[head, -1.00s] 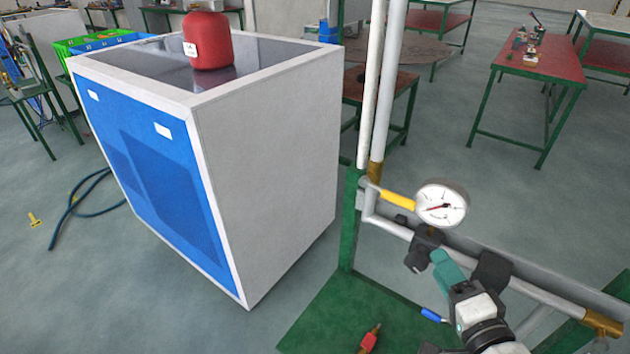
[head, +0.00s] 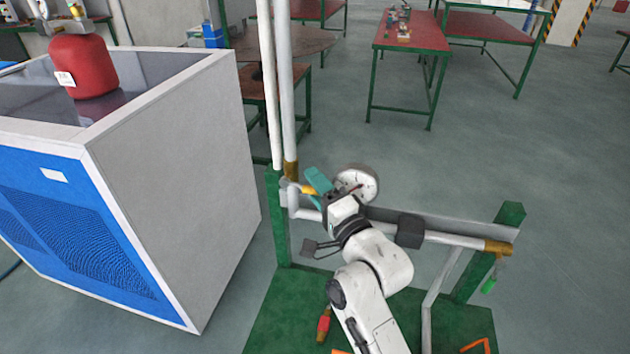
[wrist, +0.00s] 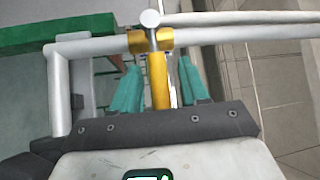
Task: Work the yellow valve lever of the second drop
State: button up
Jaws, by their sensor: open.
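The yellow valve lever (wrist: 158,80) runs lengthwise up the middle of the wrist view, below a brass fitting (wrist: 137,42) on the pale pipe. My gripper (wrist: 159,66) has teal fingers, one on each side of the lever, with visible gaps; it is open and not clamped on it. In the head view only a short piece of the yellow lever (head: 308,189) shows, beside my gripper (head: 316,178); my wrist and fingers hide the rest. The round white pressure gauge (head: 357,184) is just right of my gripper.
A blue-fronted grey cabinet (head: 175,150) with a red tank (head: 83,66) stands at left. White vertical pipes (head: 281,90) rise behind the lever. A green frame (head: 262,315) carries the horizontal pipe (head: 455,238). A red fitting (head: 324,325) is low down. Open floor lies at right.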

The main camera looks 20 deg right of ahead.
jog(key=shift+w, duration=0.3)
jog(key=shift+c, duration=0.3)
grip_shut()
